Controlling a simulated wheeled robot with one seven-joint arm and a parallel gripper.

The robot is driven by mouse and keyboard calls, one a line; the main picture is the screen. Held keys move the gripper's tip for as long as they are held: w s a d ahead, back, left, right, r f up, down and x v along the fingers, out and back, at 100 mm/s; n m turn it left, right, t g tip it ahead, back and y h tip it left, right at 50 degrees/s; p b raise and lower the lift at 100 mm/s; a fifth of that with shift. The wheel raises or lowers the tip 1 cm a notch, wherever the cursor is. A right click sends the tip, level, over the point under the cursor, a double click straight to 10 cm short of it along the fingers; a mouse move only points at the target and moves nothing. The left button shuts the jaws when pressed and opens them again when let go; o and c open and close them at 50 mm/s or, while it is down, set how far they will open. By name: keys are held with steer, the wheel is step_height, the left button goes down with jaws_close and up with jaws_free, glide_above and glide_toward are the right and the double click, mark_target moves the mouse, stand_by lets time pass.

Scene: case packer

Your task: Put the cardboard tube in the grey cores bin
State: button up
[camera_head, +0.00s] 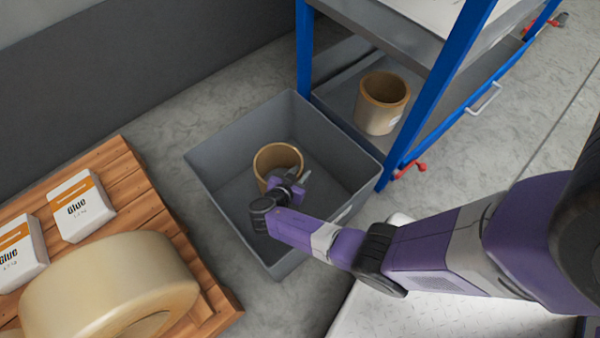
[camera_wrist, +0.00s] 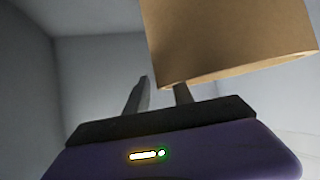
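The cardboard tube (camera_head: 270,152) is a short, thick-walled tan ring inside the grey cores bin (camera_head: 222,143), near the bin's middle. Its opening faces upward in the head view. My gripper (camera_head: 299,174) is down in the bin at the tube's lower right side. In the wrist view, the tube (camera_wrist: 230,40) fills the upper right. One finger of my gripper (camera_wrist: 162,88) is just left of the tube, and the other passes behind its edge. The fingers look apart, with a small gap beside the tube. The tube's underside is hidden.
A second tan tube (camera_head: 377,118) stands on the lower shelf of a blue-framed rack (camera_head: 436,88) right of the bin. A wooden pallet (camera_head: 128,190) at left carries glue boxes (camera_head: 80,207) and a large tape roll (camera_head: 110,285). Bare floor lies behind the bin.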

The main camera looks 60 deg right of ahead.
steer(key=shift+r, duration=0.1)
steer(key=shift+r+p, duration=0.25)
steer(key=shift+p, duration=0.1)
steer(key=p+v, duration=0.2)
steer(key=v, duration=0.5)
steer(key=shift+a, duration=0.2)
